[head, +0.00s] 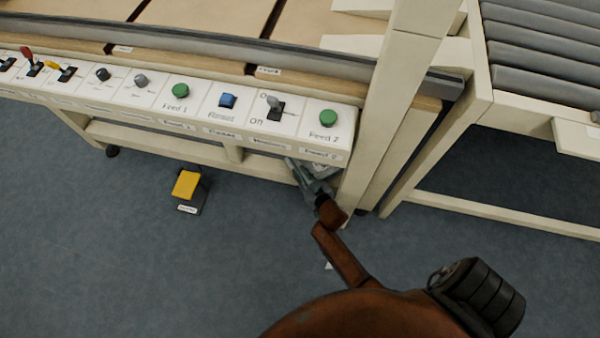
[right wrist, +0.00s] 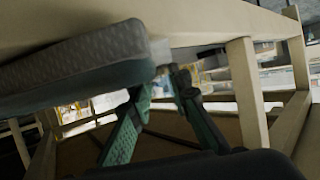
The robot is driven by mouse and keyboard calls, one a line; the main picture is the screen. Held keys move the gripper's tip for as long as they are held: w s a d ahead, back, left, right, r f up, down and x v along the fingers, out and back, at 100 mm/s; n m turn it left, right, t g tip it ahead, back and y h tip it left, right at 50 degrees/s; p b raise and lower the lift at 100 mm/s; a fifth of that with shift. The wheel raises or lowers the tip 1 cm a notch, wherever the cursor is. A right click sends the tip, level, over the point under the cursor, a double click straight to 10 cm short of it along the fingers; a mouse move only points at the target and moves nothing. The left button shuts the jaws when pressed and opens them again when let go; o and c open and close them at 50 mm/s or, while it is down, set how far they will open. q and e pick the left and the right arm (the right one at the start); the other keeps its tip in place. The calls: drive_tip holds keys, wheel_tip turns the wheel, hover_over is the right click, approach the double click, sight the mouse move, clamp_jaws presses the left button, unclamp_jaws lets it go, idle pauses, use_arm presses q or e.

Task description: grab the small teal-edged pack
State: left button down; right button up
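In the right wrist view a grey, textured pack with a pale teal side (right wrist: 80,68) fills the upper left, close to the camera. Its right end lies by the fingertips and covers part of the left finger. My right gripper (right wrist: 166,82) has its two green fingers apart, with a clear gap between the tips. The pack does not appear to be gripped between them. In the head view my right gripper (head: 305,172) reaches under the control panel, beside the bench leg. The pack is not clearly visible there. My left gripper is out of view.
The control panel (head: 205,104) with buttons and switches overhangs the gripper. A thick cream post (head: 392,100) stands close on its right. A lower rail (head: 150,140) runs under the panel. A yellow pedal (head: 186,184) sits on the floor; the blue floor around it is clear.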

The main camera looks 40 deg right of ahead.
drive_tip(key=shift+c, duration=0.2)
clamp_jaws()
drive_tip(key=shift+o, duration=1.9)
unclamp_jaws()
drive_tip(key=shift+s, duration=0.1)
drive_tip(key=v, duration=1.2)
drive_tip(key=shift+c, duration=0.7)
